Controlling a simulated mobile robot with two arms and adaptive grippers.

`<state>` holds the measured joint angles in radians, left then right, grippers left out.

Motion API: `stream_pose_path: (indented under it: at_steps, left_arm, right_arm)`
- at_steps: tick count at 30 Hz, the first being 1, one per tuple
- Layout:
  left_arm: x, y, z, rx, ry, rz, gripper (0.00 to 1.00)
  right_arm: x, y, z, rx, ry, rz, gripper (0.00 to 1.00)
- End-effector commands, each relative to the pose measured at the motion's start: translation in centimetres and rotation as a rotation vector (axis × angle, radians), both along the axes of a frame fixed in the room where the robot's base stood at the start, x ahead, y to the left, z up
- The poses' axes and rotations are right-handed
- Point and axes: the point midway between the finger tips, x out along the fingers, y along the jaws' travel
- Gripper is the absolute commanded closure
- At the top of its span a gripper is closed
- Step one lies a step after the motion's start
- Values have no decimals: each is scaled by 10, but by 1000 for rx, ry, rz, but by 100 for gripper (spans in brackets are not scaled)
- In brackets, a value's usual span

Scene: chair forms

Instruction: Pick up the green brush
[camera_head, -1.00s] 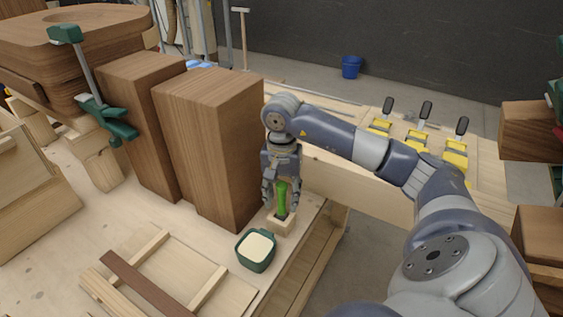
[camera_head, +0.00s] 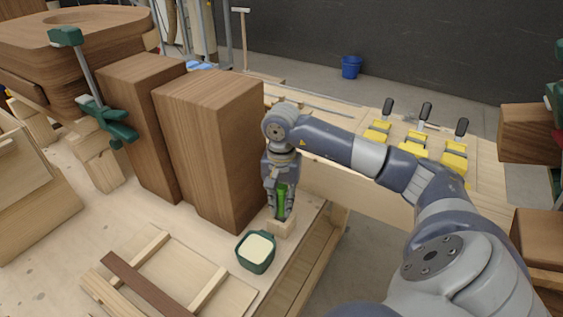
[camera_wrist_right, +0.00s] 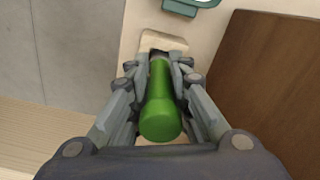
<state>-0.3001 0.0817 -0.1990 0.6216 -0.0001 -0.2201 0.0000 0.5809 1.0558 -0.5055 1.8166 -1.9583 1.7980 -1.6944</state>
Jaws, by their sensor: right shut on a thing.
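The green brush (camera_head: 282,201) stands upright with its lower end at a small pale wooden block (camera_head: 281,229) near the table's edge. In the right wrist view the green handle (camera_wrist_right: 161,107) points toward the camera, between the fingers. My right gripper (camera_head: 280,212) points down over the block and is shut on the brush; it also shows in the right wrist view (camera_wrist_right: 160,78). The bristle end is hidden in or behind the block. My left gripper is not in view.
Tall brown wooden blocks (camera_head: 214,140) stand just left of the gripper. A green cup with pale contents (camera_head: 256,251) sits in front of the block. Yellow clamps (camera_head: 417,140) lie farther right. A wooden frame (camera_head: 150,285) lies at the front.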

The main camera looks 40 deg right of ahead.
Motion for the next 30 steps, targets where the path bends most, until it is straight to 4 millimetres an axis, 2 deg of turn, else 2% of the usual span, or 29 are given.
stream_pose_path:
  at_steps: [8, 18, 21, 30]
  left_arm:
    - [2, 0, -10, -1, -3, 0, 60]
    - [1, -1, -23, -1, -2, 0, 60]
    - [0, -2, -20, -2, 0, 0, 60]
    - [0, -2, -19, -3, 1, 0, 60]
  right_arm:
    - [1, -1, 24, -1, -7, 0, 100]
    - [1, 0, 74, -1, -6, 1, 100]
    - [1, 0, 87, -1, -6, 0, 100]
    - [0, 0, 99, 1, -1, 0, 100]
